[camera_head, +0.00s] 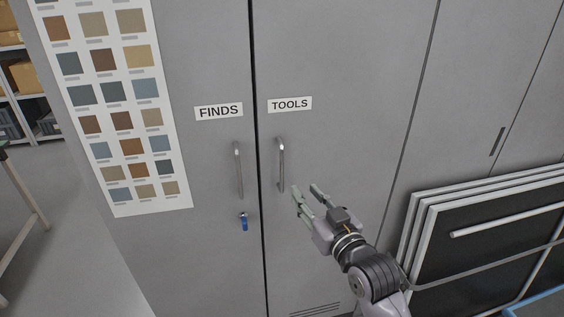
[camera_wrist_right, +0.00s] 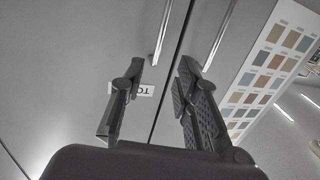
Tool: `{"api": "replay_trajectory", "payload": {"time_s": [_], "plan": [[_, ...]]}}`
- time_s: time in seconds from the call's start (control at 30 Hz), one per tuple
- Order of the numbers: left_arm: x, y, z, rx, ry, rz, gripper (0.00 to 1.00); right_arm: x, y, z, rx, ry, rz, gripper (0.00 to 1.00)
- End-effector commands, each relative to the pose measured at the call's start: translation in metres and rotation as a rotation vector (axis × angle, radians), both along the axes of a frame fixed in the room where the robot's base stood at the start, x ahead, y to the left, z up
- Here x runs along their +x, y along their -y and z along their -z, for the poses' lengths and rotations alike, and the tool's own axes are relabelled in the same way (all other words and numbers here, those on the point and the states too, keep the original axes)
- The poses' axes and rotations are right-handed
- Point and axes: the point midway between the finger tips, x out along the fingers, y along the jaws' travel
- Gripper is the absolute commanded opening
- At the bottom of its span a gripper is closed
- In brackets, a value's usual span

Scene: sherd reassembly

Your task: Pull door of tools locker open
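The tools locker door (camera_head: 345,80) is a grey panel with a TOOLS label (camera_head: 290,104); it stands shut. Its vertical metal handle (camera_head: 281,164) is near the door's left edge. My right gripper (camera_head: 306,191) is open and empty, just to the right of the handle's lower end, apparently apart from it. In the right wrist view the gripper's two fingers (camera_wrist_right: 160,88) are spread, with the tools handle (camera_wrist_right: 162,33) beyond them and the label (camera_wrist_right: 146,90) partly hidden behind a finger. My left gripper is not in view.
The finds door (camera_head: 195,60) on the left has its own handle (camera_head: 238,170) and a blue key (camera_head: 244,222) in its lock. A colour chart (camera_head: 115,100) hangs further left. Framed dark panels (camera_head: 480,245) lean at the lower right, close to my right arm.

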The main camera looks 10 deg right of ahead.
Motion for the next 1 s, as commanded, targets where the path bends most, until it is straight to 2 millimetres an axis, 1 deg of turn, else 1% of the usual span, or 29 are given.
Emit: {"api": "replay_trajectory", "payload": {"time_s": [0.03, 0.1, 0.3, 0.5, 0.6, 0.8, 1.0], "plan": [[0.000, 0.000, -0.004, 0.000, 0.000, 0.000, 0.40, 0.011, -0.003, -0.003, 0.001, 0.001, 0.000, 0.29], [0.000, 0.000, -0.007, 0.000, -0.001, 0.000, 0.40, 0.026, -0.008, -0.003, 0.002, -0.001, 0.000, 0.29], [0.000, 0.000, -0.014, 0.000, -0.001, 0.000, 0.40, 0.065, -0.019, -0.002, 0.001, 0.000, -0.001, 0.29], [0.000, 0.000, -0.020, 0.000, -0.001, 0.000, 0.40, 0.101, -0.029, -0.002, 0.001, -0.001, -0.001, 0.29], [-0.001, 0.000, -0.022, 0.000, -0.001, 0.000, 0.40, 0.115, -0.033, -0.001, 0.001, -0.001, -0.001, 0.29], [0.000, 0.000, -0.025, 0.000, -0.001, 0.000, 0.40, 0.132, -0.037, 0.000, 0.000, -0.001, 0.000, 0.29], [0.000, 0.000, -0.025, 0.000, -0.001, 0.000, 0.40, 0.136, -0.039, 0.000, 0.000, 0.000, 0.000, 0.29]]}}
